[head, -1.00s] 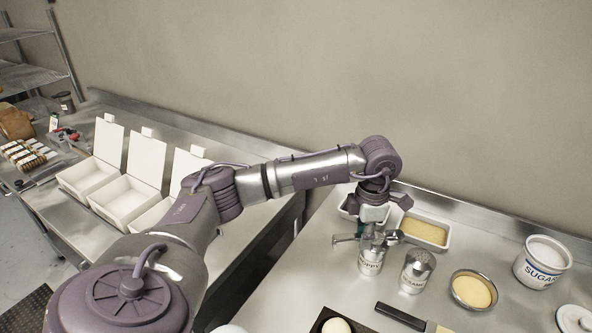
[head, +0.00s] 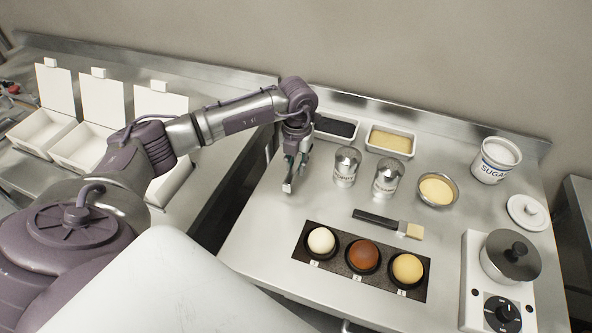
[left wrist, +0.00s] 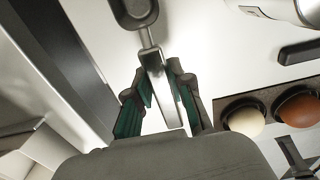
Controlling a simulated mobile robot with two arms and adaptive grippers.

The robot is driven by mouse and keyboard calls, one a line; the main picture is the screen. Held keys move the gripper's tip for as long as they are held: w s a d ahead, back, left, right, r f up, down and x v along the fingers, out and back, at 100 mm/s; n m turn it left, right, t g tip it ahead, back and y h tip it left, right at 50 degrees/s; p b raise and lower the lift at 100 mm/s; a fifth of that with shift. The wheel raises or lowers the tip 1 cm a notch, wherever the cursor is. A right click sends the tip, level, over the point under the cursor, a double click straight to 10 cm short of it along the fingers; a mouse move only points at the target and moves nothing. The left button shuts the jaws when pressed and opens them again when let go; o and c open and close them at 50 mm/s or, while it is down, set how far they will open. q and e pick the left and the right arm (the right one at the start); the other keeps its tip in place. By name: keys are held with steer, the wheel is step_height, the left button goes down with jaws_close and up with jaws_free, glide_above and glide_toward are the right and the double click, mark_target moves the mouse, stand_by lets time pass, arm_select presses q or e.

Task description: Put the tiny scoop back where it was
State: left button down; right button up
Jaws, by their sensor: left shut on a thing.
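My left gripper (head: 291,172) is at the left end of the steel worktop, left of the poppy shaker (head: 346,168). It points down and is shut on the tiny scoop. In the left wrist view, the scoop (left wrist: 152,58) has a dark rounded end at the top and a flat silver handle passing between the green-padded fingers (left wrist: 160,88). In the head view the scoop is mostly hidden by the gripper. A tin of dark seeds (head: 337,137) and a tin of pale seeds (head: 390,151) stand behind the shakers. My right gripper is not in view.
The sesame shaker (head: 387,180), a bowl (head: 437,190) and a sugar jar (head: 495,160) stand to the right. A brush (head: 385,221) lies before them. A dark tray (head: 305,252) holds three buns. The worktop left of the tray is clear. White boxes (head: 85,146) stand open on another counter.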

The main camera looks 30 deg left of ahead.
mark_target(297, 182)
arm_select(q)
step_height(297, 182, down, 4)
steer(key=shift+d+r+p, duration=0.1)
steer(key=shift+d+p, duration=0.05)
steer(key=shift+p, duration=0.45)
steer(key=shift+f+b, duration=0.25)
steer(key=shift+b, duration=0.05)
steer(key=c, duration=1)
jaws_free()
steer(key=shift+c, duration=0.2)
